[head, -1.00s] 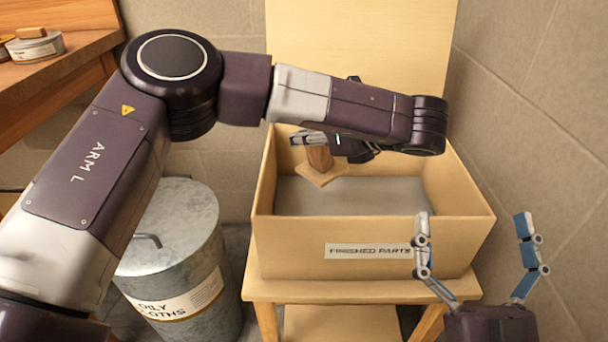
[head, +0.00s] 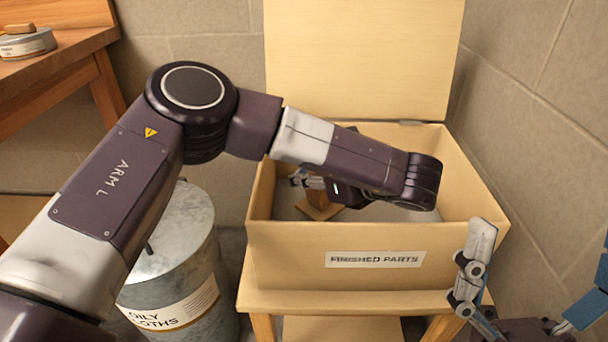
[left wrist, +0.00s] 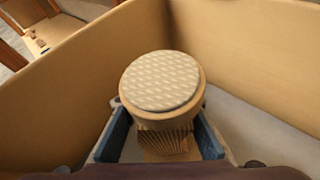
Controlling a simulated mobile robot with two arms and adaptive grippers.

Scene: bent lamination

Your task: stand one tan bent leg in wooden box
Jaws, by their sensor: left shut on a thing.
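The wooden box (head: 290,250) is open, with a "FINISHED PARTS" label on its front and its lid raised at the back. My left gripper (head: 312,183) is inside the box and shut on the tan bent leg (head: 318,209). The leg is roughly upright, its square foot low near the grey box floor; I cannot tell whether it touches. In the left wrist view, the leg's round padded end (left wrist: 160,82) faces the camera between the blue fingers (left wrist: 163,138). My right gripper (head: 543,238) is open and empty in front of the box at right.
The box stands on a wooden stand (head: 340,302). A metal bin (head: 180,255) labelled for oily cloths is to its left. A wooden bench (head: 70,50) with a tin (head: 28,44) is at upper left. Walls are close behind and at right. The visible box floor is clear.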

